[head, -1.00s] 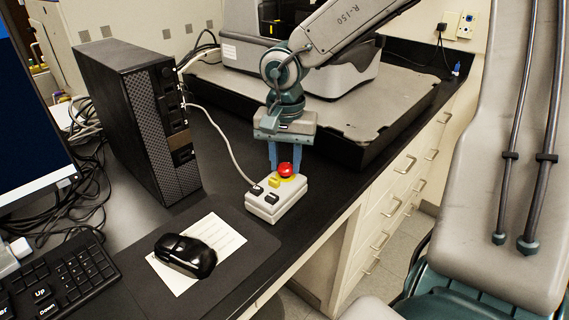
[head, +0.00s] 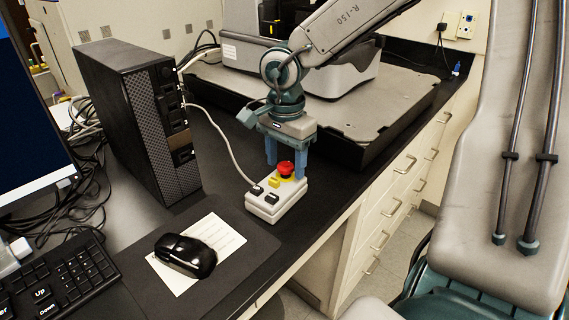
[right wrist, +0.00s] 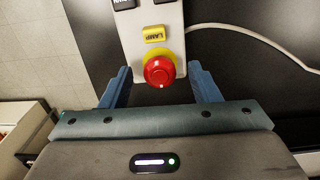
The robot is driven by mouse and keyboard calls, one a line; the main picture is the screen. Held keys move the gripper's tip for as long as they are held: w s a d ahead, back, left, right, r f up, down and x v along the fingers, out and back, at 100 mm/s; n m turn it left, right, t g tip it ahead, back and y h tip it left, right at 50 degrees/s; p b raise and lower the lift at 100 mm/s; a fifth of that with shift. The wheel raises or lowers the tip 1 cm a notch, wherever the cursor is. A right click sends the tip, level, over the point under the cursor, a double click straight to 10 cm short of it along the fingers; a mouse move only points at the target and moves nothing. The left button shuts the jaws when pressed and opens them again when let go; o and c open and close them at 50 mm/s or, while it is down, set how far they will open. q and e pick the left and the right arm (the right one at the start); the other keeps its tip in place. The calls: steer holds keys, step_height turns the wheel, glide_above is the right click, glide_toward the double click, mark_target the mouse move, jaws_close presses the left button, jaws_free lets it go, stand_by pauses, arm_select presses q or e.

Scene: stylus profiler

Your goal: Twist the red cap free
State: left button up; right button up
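The red cap (head: 286,168) sits on a yellow ring at the back end of a small white control box (head: 270,209) on the black bench. My right gripper (head: 285,163) comes down over that end of the box with its blue fingers spread, one on each side of the cap. The right wrist view shows the red cap (right wrist: 160,71) between the open fingers (right wrist: 162,90), with a gap on both sides. A yellow button marked LAMP (right wrist: 155,34) lies beside the cap. My left gripper does not show.
A black computer tower (head: 140,120) stands left of the box, and a white cable (head: 222,145) runs to the box. A mouse (head: 185,255) and paper lie in front. A large grey instrument (head: 340,75) is behind. The bench edge is close on the right.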

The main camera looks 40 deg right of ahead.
steer(key=shift+r+p, duration=3)
steer(key=shift+r, duration=1)
